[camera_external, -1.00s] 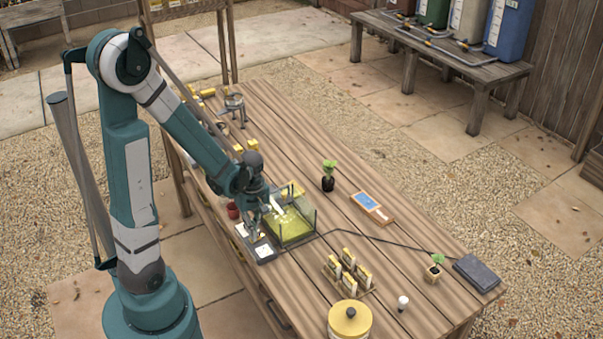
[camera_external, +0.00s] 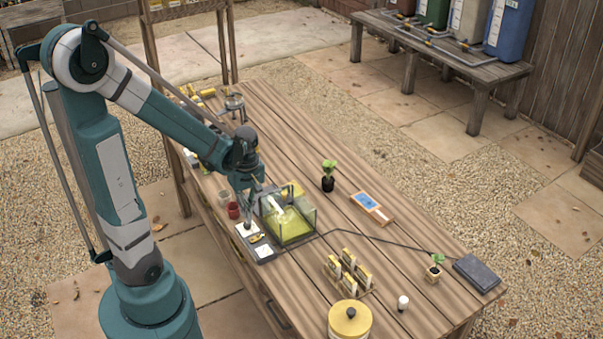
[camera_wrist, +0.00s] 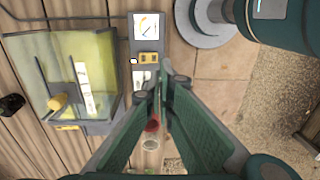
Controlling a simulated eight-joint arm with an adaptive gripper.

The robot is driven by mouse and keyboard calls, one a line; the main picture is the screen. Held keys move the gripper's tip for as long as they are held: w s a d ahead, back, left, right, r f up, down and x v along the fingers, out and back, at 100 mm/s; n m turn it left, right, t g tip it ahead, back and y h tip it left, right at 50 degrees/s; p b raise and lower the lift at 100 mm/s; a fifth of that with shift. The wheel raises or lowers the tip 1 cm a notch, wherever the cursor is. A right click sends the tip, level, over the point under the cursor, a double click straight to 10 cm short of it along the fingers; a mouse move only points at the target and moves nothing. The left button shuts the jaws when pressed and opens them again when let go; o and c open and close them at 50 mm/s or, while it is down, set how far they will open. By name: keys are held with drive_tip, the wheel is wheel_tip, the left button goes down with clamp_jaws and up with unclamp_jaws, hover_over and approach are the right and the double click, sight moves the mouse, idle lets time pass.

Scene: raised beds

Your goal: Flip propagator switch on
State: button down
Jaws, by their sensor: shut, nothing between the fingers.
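The propagator is a clear-walled box with a yellow-green inside (camera_external: 290,222); it also shows at the left of the wrist view (camera_wrist: 100,75). A grey control strip (camera_external: 266,259) runs along its near-left side, with white plates and a small yellow-and-dark switch (camera_external: 257,239) between them. In the wrist view the switch (camera_wrist: 149,58) sits mid-strip, with a small white spot beside it. My gripper (camera_external: 248,224) is shut and empty over the strip's far end, beside the propagator. In the wrist view its fingertips (camera_wrist: 163,85) partly cover the strip's end. I cannot tell the switch's position.
A red pot (camera_external: 233,210) stands close left of my gripper. A potted seedling (camera_external: 328,178), a blue-and-wood box (camera_external: 371,207), a rack of packets (camera_external: 348,272) and a yellow-lidded tin (camera_external: 349,320) stand on the table. A cable crosses to a dark box (camera_external: 477,273).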

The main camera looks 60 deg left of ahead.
drive_tip(key=shift+s+r, duration=0.15)
drive_tip(key=shift+r, duration=0.7)
drive_tip(key=shift+s+r, duration=0.15)
drive_tip(key=shift+r, duration=0.7)
drive_tip(key=shift+d+r, duration=0.1)
drive_tip(key=w+d+r+m+t+b, duration=0.1)
drive_tip(key=d+r+m+t, duration=0.6)
drive_tip(key=d+r+m, duration=0.7)
drive_tip(key=shift+d+r+m+t, duration=0.15)
drive_tip(key=shift+d+m+t, duration=0.5)
drive_tip(key=shift+m, duration=1.35)
drive_tip(key=shift+d+g, duration=0.2)
drive_tip(key=shift+g, duration=0.05)
idle(1.0)
